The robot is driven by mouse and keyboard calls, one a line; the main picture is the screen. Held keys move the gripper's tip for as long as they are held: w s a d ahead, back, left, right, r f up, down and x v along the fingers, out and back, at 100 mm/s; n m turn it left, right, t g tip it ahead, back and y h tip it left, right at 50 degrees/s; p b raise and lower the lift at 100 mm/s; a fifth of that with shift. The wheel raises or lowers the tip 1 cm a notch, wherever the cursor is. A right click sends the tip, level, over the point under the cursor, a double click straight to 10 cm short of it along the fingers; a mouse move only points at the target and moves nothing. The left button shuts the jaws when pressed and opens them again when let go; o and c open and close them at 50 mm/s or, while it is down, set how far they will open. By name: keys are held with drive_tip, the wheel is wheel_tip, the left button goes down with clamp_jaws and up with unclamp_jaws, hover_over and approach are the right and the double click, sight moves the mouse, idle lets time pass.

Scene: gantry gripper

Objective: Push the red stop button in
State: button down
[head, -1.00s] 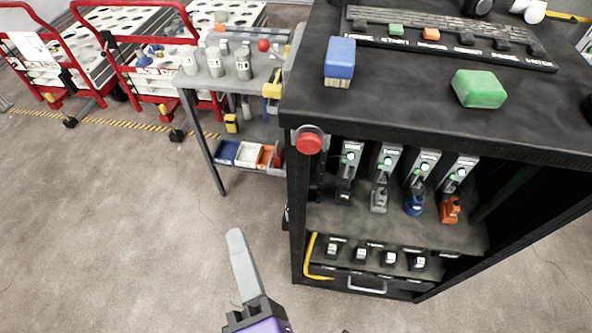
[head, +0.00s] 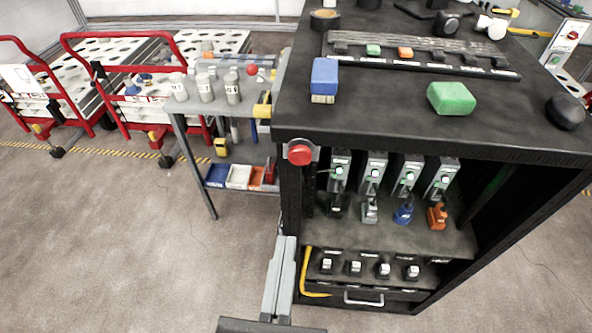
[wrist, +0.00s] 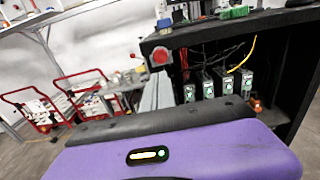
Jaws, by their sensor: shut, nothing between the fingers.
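The red stop button (head: 299,154) is a round red cap on a grey mount at the front left corner of the black cabinet, just under its top. It also shows in the wrist view (wrist: 160,56), above my gripper's purple body. My gripper (head: 285,240) has its two long grey fingers shut together, with nothing between them. In the head view the fingertips are below the button and slightly left of it, apart from it. In the wrist view the fingers (wrist: 158,92) point up toward the button, below it.
The black cabinet (head: 400,120) holds several grey modules with coloured plugs, and a blue brush (head: 324,78) and green block (head: 451,98) lie on top. A grey side table (head: 205,107) with bottles stands left of it. The floor in front is clear.

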sight(299, 158)
drive_tip(key=w, duration=0.9)
drive_tip(key=w+p, duration=0.1)
drive_tip(key=w, duration=0.4)
drive_tip(key=shift+d, duration=0.25)
